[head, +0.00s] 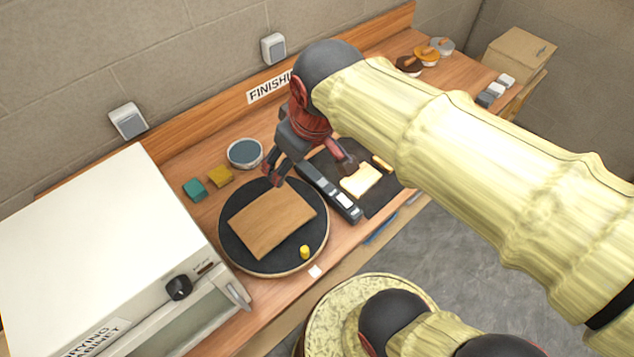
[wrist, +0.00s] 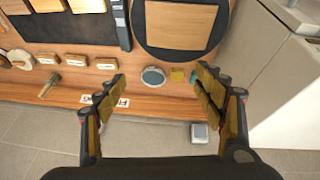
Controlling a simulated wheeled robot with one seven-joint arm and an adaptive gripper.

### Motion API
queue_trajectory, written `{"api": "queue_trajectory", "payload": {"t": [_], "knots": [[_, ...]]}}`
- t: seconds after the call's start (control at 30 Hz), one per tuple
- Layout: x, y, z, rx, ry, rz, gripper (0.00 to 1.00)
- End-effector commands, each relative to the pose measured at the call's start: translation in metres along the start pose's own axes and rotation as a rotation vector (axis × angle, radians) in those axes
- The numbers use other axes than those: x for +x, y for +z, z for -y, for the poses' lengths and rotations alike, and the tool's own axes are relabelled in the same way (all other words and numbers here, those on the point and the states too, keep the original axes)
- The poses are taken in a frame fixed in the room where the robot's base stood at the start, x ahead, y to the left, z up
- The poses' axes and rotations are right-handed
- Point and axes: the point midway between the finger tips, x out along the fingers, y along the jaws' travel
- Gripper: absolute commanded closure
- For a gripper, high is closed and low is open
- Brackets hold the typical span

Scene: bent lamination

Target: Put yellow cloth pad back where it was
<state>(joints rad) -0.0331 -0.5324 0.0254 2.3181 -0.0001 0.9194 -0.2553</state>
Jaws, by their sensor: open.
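The yellow cloth pad (head: 220,176) lies on the wooden bench between a teal pad (head: 194,188) and a round bowl (head: 244,153). In the wrist view the yellow pad (wrist: 178,75) shows beside the bowl (wrist: 153,76), with the teal pad (wrist: 193,77) partly behind a finger. My gripper (head: 310,170) is open with nothing between its fingers. It hangs over the bench, to the right of the yellow pad in the head view. In the wrist view my gripper's fingers (wrist: 160,93) are spread wide on either side of the bowl and the yellow pad.
A round dark turntable (head: 236,222) bears a wooden panel (head: 270,222) and a small yellow cylinder (head: 305,252). A white drying cabinet (head: 100,235) stands at left. A dark mat (head: 382,201) with a pale block (head: 360,181) lies right of the turntable.

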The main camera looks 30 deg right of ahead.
Motion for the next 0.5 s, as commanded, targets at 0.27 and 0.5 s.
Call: {"api": "queue_trajectory", "payload": {"t": [0.27,0.5], "knots": [[-0.01,0.059,0.007,0.24,0.023,-0.069,0.31],[-0.01,0.069,0.009,0.289,0.025,-0.078,0.31]]}}
